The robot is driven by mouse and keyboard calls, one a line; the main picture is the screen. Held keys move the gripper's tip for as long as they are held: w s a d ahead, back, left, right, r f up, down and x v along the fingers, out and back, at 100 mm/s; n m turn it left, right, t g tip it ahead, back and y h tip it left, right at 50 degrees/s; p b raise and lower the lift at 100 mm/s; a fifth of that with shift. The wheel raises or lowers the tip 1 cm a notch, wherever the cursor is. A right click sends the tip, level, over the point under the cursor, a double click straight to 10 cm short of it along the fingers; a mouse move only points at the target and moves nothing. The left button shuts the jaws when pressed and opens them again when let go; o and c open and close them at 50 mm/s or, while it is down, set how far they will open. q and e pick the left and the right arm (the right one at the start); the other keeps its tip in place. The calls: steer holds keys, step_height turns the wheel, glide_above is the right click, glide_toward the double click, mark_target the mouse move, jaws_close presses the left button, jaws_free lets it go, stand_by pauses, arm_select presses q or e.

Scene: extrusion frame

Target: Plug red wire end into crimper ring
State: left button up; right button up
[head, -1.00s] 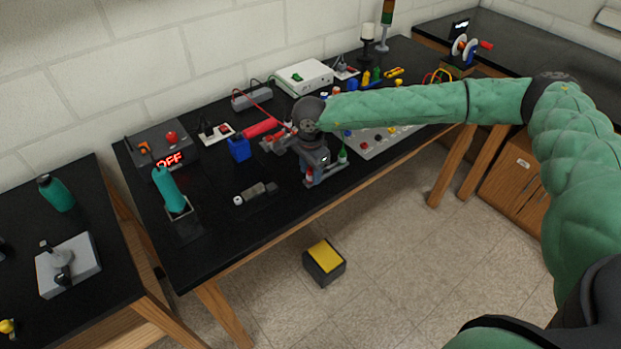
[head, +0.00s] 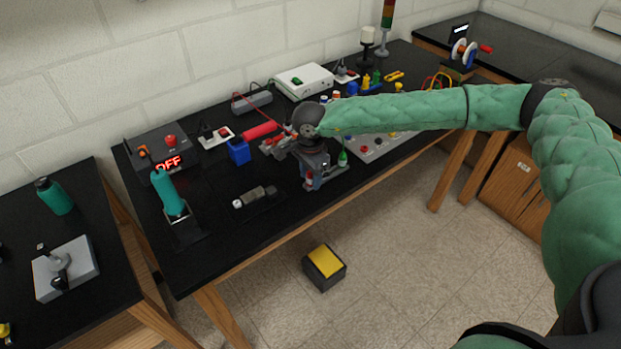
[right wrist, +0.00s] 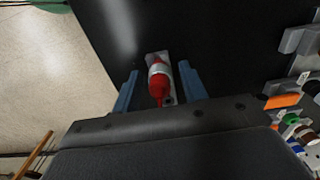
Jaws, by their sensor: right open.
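My right gripper (head: 311,180) reaches down to the front part of the black bench, its arm coming in from the right. In the right wrist view its two blue fingers (right wrist: 159,88) are open. Between them stands a red tapered piece with a pale collar, apparently the red wire end (right wrist: 160,82), on a grey base. I see a gap on each side of it. A similar green piece (head: 342,157) stands to the right of the gripper in the head view. I cannot make out the crimper ring with certainty. My left gripper is not in view.
A control box with a red OFF display (head: 165,150) and a teal-handled tool in a stand (head: 168,193) are at the bench's left. A grey cylindrical part (head: 256,196) lies near the front edge. A blue block (head: 238,151) stands behind.

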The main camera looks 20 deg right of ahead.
steer(key=shift+b, duration=0.9)
stand_by(0.6)
jaws_close()
steer(key=shift+r, duration=0.2)
steer(key=shift+r+p, duration=0.5)
steer(key=shift+r, duration=2.3)
